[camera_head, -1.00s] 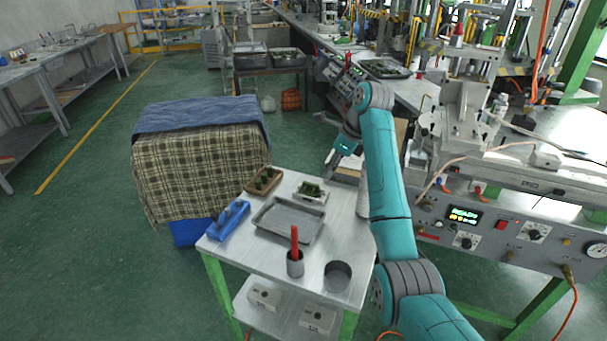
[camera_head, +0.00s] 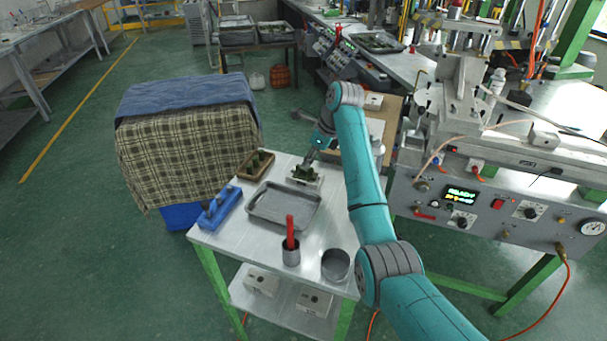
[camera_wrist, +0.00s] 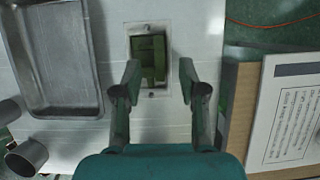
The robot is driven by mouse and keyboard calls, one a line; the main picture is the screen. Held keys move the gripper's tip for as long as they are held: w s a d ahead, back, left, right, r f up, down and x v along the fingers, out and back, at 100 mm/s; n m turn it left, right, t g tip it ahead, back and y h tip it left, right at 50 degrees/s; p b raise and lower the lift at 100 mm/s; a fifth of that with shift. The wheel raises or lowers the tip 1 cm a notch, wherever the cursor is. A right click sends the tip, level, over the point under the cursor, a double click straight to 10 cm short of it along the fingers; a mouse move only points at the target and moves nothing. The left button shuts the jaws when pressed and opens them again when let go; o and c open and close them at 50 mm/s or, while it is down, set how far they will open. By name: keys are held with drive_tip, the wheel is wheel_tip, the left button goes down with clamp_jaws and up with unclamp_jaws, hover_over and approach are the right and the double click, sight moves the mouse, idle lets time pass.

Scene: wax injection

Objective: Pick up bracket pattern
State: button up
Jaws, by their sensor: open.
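The green bracket pattern (camera_wrist: 148,58) sits in a small pale block on the metal table. In the head view the pattern (camera_head: 304,172) is at the table's back edge, partly covered by my gripper (camera_head: 308,160). In the wrist view my gripper (camera_wrist: 157,78) is open, with one finger to the left and one to the right of the pattern's near end. The fingers stand apart from the pattern, with nothing held. I cannot tell the height of the fingertips above the block.
A cup with a red handle (camera_head: 290,254) and an empty grey cup (camera_head: 336,280) stand near the front. The injection machine (camera_head: 490,195) is at right.

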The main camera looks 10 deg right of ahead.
sight(305, 174)
drive_tip(key=shift+x, duration=1.5)
clamp_jaws()
